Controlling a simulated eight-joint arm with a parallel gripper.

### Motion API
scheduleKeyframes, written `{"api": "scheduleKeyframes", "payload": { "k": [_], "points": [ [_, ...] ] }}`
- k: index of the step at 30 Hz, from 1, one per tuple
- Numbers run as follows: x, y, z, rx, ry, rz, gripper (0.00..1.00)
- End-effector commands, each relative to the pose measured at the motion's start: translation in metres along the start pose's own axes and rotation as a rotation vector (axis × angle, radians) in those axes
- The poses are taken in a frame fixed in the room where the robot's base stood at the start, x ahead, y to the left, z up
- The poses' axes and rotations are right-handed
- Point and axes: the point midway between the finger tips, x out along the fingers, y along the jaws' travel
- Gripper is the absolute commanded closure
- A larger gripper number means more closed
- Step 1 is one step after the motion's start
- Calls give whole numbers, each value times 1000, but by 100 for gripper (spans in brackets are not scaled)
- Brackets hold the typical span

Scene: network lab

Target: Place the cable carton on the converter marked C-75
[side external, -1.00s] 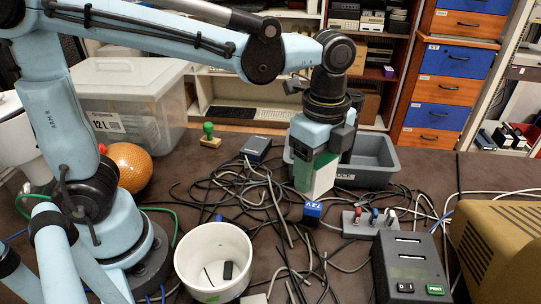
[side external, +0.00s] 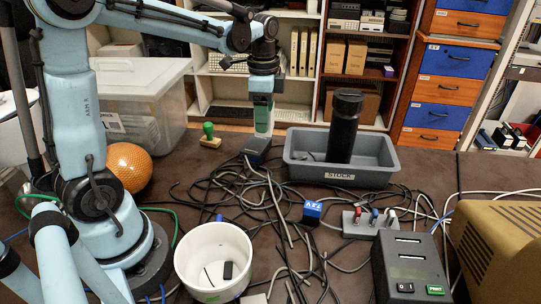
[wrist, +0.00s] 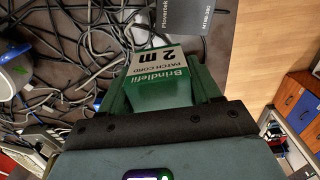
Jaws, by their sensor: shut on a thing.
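The cable carton is white and green, printed "PATCH CORD 2 m". It shows in the side view (side external: 264,119) and in the wrist view (wrist: 161,72). My gripper (side external: 262,103) is shut on the carton and holds it roughly upright; its fingers (wrist: 160,92) flank it. A small dark box with a blue-grey edge, possibly a converter (side external: 256,151), lies right below the carton in the side view. In the wrist view a dark labelled box (wrist: 208,17) lies just beyond the carton's end. I cannot read C-75 on it, nor tell whether they touch.
Tangled dark cables (side external: 265,205) cover the middle table. A grey "STOCK" bin (side external: 300,178) holding a black cylinder (side external: 343,126) stands to the right. A green-handled stamp (side external: 209,137) is left of the dark box.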

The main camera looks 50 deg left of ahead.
Motion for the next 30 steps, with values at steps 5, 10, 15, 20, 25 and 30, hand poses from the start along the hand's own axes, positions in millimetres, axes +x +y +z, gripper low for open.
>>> {"api": "scheduleKeyframes", "payload": {
  "k": [5, 10, 15, 20, 25, 30],
  "points": [
    [22, -30, 21, -4, 0, 0, 72],
    [32, -45, 31, 0, 0, 0, 72],
    [43, -47, 33, 2, 0, 0, 72],
    [64, -47, 32, 2, 0, 0, 72],
    [75, -47, 32, 2, 0, 0, 72],
    [75, -47, 32, 2, 0, 0, 72]
  ]
}}
